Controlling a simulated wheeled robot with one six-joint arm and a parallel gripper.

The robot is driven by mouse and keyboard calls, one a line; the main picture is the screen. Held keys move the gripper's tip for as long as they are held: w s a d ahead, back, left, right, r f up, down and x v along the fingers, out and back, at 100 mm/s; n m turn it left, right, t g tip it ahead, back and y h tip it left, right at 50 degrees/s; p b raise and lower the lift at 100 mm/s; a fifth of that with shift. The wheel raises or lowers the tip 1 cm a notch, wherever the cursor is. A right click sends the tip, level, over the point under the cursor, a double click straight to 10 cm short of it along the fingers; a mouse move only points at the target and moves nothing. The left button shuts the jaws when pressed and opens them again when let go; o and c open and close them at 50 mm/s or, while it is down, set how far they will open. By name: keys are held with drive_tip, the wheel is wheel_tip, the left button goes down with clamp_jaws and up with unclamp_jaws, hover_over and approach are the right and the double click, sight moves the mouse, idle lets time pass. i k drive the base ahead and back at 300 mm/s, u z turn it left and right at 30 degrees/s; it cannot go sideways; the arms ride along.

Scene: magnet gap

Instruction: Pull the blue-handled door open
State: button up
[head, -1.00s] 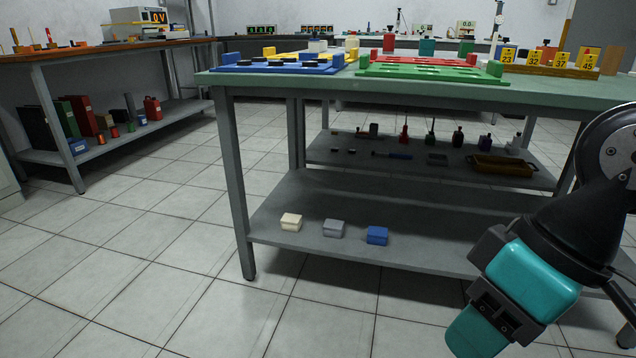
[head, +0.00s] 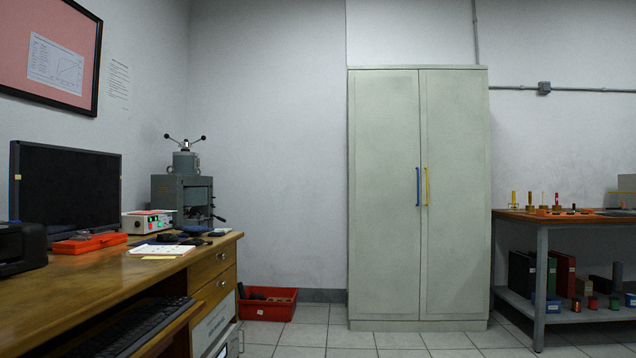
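A tall pale green two-door cabinet (head: 418,260) stands against the back wall, right of the picture's middle. Its left door (head: 383,200) carries a vertical blue handle (head: 418,187) near the centre seam. Its right door (head: 455,200) carries a yellow handle (head: 426,187) close beside the blue one. Both doors look shut. My gripper is outside the view.
A wooden desk (head: 120,290) with a monitor (head: 68,185) and a press (head: 183,188) fills the left side. A red crate (head: 268,304) sits on the floor left of the cabinet. A workbench (head: 570,217) stands close at its right. Tiled floor shows in front.

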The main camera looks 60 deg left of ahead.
sight(384, 205)
drive_tip(key=u, duration=1.65)
